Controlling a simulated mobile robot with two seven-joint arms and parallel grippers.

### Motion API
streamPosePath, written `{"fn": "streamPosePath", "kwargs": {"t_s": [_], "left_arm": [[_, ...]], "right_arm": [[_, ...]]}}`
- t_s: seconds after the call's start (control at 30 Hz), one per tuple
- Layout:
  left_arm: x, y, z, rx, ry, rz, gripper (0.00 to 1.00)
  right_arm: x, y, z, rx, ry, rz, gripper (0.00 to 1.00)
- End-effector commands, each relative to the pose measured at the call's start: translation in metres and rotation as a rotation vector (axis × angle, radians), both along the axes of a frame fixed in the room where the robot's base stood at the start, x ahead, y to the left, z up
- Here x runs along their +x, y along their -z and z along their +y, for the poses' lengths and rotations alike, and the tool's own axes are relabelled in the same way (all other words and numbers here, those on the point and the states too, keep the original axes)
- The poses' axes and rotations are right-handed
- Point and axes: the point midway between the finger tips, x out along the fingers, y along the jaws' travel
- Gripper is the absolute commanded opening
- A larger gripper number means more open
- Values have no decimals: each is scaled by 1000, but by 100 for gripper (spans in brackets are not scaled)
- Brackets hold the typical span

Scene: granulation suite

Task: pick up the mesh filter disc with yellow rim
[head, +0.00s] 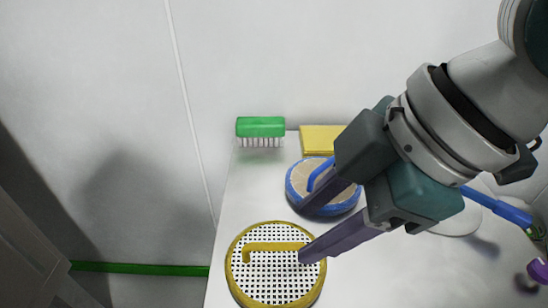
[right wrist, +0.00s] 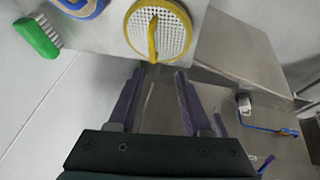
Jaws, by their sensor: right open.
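The mesh filter disc with yellow rim (head: 275,285) lies flat on the white table, near its front left part in the head view. It has a white perforated face and a yellow bar handle across it. It also shows in the right wrist view (right wrist: 172,42), beyond the fingertips. My right gripper (head: 302,232) is open and empty, with purple-grey fingers. In the head view one fingertip overlaps the disc's right side and the other overlaps the blue-rimmed disc. In the right wrist view the fingers (right wrist: 158,75) stop just short of the yellow rim. My left gripper is not in view.
A blue-rimmed disc (head: 296,180) with a blue handle lies behind the yellow one. A green brush (head: 260,127) and a yellow block (head: 318,139) stand at the table's back. A blue-handled tool (head: 505,210) lies at right. The table (head: 235,200) is clear at left.

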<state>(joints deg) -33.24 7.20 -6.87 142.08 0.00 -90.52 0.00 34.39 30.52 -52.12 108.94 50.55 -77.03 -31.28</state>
Motion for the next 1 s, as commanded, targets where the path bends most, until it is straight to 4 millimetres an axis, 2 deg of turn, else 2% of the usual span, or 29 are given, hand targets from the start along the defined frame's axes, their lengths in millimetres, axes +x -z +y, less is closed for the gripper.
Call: {"fn": "streamPosePath", "kwargs": {"t_s": [0.03, 0.1, 0.23, 0.4, 0.63, 0.83, 1.0], "left_arm": [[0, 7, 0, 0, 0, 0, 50], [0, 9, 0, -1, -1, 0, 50], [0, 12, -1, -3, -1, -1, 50], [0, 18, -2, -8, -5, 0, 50], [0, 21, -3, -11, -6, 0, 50], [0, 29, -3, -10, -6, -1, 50], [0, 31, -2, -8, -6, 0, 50]], "right_arm": [[9, 4, -7, -24, -23, -12, 50], [15, 4, -13, -43, -46, -13, 50], [20, 9, -15, -55, -65, -13, 50], [24, 33, -4, -56, -67, -11, 50], [28, 52, 5, -54, -67, -13, 50], [31, 81, 19, -55, -66, -12, 50], [34, 92, 24, -55, -66, -15, 50]]}}
